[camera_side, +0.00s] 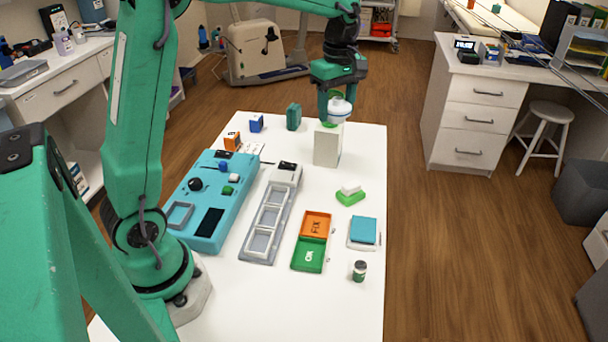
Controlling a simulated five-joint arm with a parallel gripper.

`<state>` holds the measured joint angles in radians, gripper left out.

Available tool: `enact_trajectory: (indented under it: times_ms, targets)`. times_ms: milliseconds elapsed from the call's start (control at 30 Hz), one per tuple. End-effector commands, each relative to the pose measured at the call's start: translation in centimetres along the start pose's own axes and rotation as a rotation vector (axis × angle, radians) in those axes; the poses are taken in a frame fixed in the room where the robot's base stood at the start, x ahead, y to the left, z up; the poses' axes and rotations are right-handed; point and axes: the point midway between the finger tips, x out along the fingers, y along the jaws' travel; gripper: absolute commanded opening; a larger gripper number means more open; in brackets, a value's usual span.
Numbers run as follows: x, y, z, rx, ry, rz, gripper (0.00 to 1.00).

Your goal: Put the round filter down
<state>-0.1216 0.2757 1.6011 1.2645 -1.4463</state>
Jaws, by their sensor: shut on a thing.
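The round filter (340,109) is a small white disc-like piece at the far end of the white table. My gripper (334,96) points down from above and is shut on it. The filter is over the top of a white upright block (327,149). A bit of green shows between filter and block. I cannot tell whether the filter touches the block. The fingertips are small and partly hidden by the filter.
On the table (340,290) are a blue device (232,190), a grey tray with square slots (267,222), orange and green bins (310,253), a green-white piece (350,195), a blue pad (363,231) and a small jar (359,270). Small boxes stand at the back left.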

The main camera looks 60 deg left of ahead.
Motion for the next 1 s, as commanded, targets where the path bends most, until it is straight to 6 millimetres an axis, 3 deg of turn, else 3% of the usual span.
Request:
enact_trajectory:
  times_ms: [33, 267, 500, 700, 1000]
  targets:
    - [0.1, 0.2, -1.7, -0.044, 0.000, -0.002, 0.33]
    - [0.4, 0.8, -8.6, -0.224, 0.000, 0.000, 0.33]
    - [0.8, 0.0, -15.9, -0.408, 0.000, -0.001, 0.33]
    - [1.0, -1.0, -20.4, -0.521, 0.000, 0.001, 0.33]
    - [1.4, -2.6, -25.0, -0.638, 0.000, 0.000, 0.33]
